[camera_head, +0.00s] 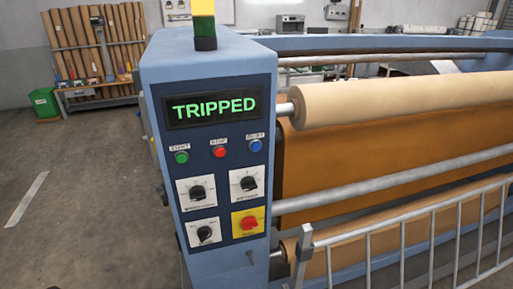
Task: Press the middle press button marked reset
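The blue control cabinet (222,66) of the press stands in the middle of the head view. Its display (213,107) reads TRIPPED in green letters. Below it is a row of three round buttons: a green button (181,157) at left, a red button (219,152) in the middle and a blue button (256,146) at right. Each has a small white label above it, too small to read surely. Neither of my grippers is in view, and nothing covers the buttons.
Below the buttons are black dials (197,192) and a red knob on a yellow plate (248,223). Rollers with tan sheet (400,97) and a metal railing (420,228) extend right. A green bin (45,103) stands far left. Open floor (80,180) lies left of the cabinet.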

